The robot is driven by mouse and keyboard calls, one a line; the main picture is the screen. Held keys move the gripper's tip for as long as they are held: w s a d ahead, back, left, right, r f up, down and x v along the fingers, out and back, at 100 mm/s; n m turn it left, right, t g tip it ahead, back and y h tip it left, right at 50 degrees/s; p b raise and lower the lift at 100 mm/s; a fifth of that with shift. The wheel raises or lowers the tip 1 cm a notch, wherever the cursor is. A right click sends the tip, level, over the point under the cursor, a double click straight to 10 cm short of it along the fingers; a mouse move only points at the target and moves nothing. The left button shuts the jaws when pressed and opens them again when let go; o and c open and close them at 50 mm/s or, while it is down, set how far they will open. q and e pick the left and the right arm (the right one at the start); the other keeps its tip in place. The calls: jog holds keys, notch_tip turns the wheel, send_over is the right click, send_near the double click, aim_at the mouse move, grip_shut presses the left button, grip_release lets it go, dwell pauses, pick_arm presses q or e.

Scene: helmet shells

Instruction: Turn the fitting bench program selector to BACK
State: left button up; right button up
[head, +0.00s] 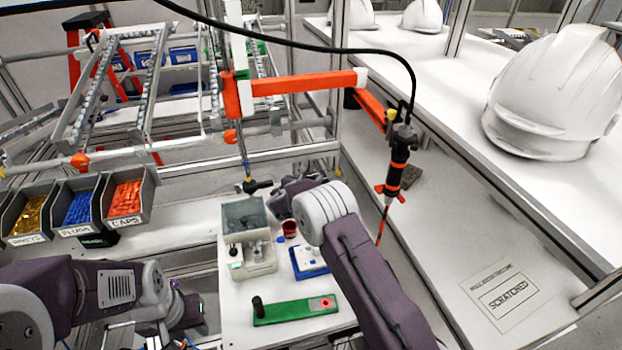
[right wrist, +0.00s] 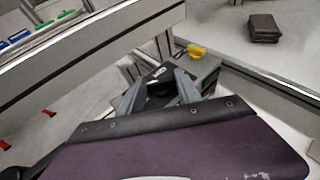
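In the right wrist view my right gripper (right wrist: 160,88) has its two grey fingers spread apart. A dark panel (right wrist: 158,74) with a small white marking and a black rounded part lies beyond and between them; contact cannot be told. In the head view this gripper is at the back of the fitting bench (head: 232,318), mostly hidden by my right wrist, near a small black part (head: 257,185) that may be the selector. No BACK label or pointer setting is readable. My left gripper (head: 188,312) is low at the bench's left; its fingers are unclear.
A grey-beige fixture (head: 254,262), a blue-and-white block (head: 308,260), a red cup (head: 289,228) and a green plate (head: 290,312) stand on the bench. A hanging screwdriver (head: 398,165) is right of my right arm. Parts bins (head: 78,208) are left; a white helmet (head: 552,95) is right.

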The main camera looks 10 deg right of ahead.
jog(key=b, duration=0.3)
jog(key=shift+d+f+n+y, duration=0.1)
jog(key=shift+f+n+y, duration=0.2)
jog(key=shift+n+y, duration=0.1)
grip_shut()
jog(key=shift+r+t, duration=0.1)
jog(key=shift+t, duration=0.2)
jog(key=shift+r+y, duration=0.2)
jog(key=shift+y, duration=0.1)
jog(key=o, duration=1.3)
grip_release()
jog(key=shift+o, duration=0.2)
jog(key=b+v, duration=0.3)
jog(key=v, duration=0.6)
